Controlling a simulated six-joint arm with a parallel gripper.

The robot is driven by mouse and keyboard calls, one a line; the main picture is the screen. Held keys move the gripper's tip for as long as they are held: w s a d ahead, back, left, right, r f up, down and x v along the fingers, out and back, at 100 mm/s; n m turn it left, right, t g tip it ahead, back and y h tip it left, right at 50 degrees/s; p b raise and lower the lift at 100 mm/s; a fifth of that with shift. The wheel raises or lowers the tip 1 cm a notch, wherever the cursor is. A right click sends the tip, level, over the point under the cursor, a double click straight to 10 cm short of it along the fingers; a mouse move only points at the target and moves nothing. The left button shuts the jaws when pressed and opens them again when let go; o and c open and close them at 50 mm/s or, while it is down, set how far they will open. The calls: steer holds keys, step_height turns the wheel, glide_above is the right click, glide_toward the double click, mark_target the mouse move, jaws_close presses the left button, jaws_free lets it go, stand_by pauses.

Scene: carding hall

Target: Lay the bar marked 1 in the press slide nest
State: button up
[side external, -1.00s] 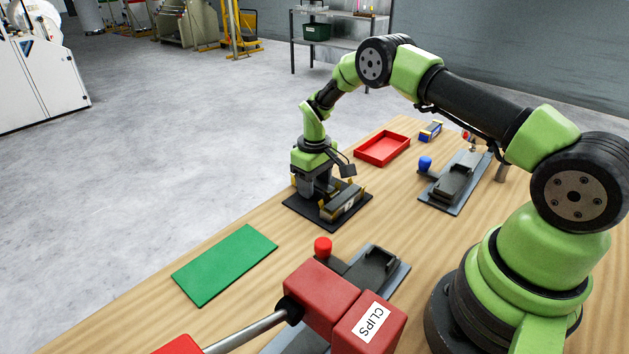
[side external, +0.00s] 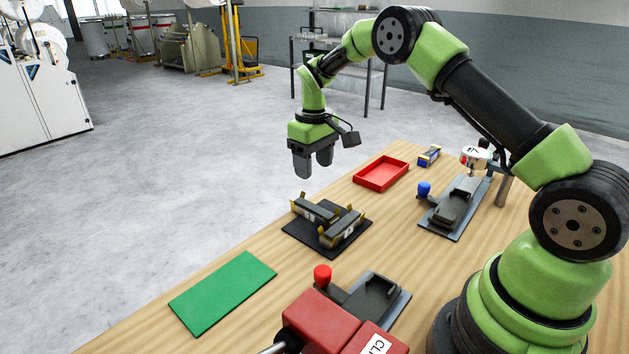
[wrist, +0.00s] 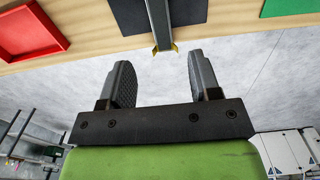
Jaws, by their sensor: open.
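Two dark grey bars, the left one (side external: 314,209) and the right one (side external: 345,226), lie side by side in yellow-tipped holders on a black mat (side external: 298,239). Each has a small pale label at its near end; I cannot read the numbers surely. My gripper (side external: 313,170) is open and empty, well above and behind the mat. In the wrist view one bar (wrist: 159,22) shows beyond my open fingers (wrist: 161,82). Two grey slides with dark nests stand on the table: one by a blue knob (side external: 424,189), one by a red knob (side external: 322,273). I cannot tell which is the press's.
A red tray (side external: 381,174) and a small blue box (side external: 429,156) lie at the back. A green mat (side external: 222,291) lies at the front left. A red machine (side external: 335,325) stands at the front. A post with a round white head (side external: 475,157) stands behind the blue-knob slide.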

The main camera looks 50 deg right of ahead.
steer(key=s+a+r+m+t, duration=0.1)
steer(key=s+a+r+t, duration=0.2)
steer(key=r, duration=0.5)
steer(key=s+a+r+m, duration=0.1)
steer(key=s+a+r, duration=0.2)
steer(key=s+r, duration=0.35)
steer(key=s+a+r+m+t+y, duration=0.1)
steer(key=s+a+r+t, duration=0.1)
steer(key=s, duration=0.6)
steer(key=s+a+r+m+t+y, duration=0.1)
steer(key=s+a+r+t, duration=0.1)
steer(key=s, duration=0.6)
steer(key=shift+s+a+r, duration=0.25)
steer(key=shift+s+a, duration=0.1)
steer(key=shift+a, duration=0.5)
steer(key=shift+o, duration=0.4)
